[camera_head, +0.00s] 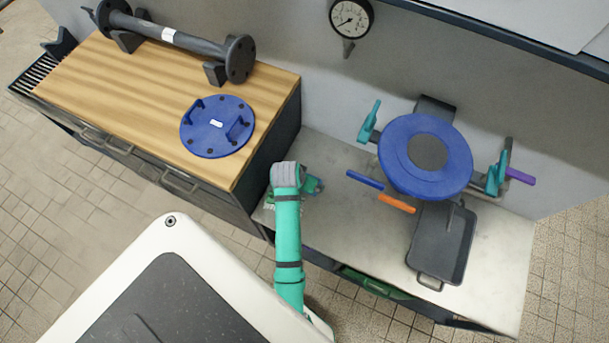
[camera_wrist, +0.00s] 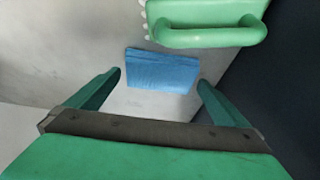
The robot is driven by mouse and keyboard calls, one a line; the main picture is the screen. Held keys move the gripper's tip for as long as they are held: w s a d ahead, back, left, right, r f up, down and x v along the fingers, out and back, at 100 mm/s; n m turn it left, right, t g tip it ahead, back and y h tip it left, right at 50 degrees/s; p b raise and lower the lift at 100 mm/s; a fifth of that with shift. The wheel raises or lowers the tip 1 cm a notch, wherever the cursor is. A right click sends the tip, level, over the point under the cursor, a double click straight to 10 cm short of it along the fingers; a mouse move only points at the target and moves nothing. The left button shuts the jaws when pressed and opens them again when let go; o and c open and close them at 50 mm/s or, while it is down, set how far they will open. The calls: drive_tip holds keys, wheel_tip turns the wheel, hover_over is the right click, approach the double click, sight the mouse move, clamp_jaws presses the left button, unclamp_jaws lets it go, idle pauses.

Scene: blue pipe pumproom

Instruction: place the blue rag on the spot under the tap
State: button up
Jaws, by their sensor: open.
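The blue rag (camera_wrist: 162,70) lies flat on the pale grey bench surface in the wrist view, between and beyond my fingertips. My gripper (camera_wrist: 160,84) is open, with nothing between its fingers; its height above the rag is hard to tell. In the head view my arm hides the rag. Teal levers (camera_head: 369,123) and (camera_head: 497,173), which may be tap handles, flank a large blue round wheel or flange (camera_head: 400,178) on the right of the bench. Which one is the tap, and the spot under it, I cannot make out.
A green handled object (camera_wrist: 205,14) lies close beyond the rag. A dark tray (camera_head: 426,252) sits on the grey bench (camera_head: 345,235), near orange (camera_head: 396,204) and blue (camera_head: 364,180) handles. A wooden-topped cabinet (camera_head: 110,92) at left holds a blue flange (camera_head: 208,143) and a pipe (camera_head: 190,43).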

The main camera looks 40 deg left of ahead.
drive_tip(key=shift+w+f, duration=0.2)
drive_tip(key=shift+f, duration=0.35)
drive_tip(key=c, duration=0.8)
drive_tip(key=shift+r, duration=0.1)
drive_tip(key=shift+c, duration=0.2)
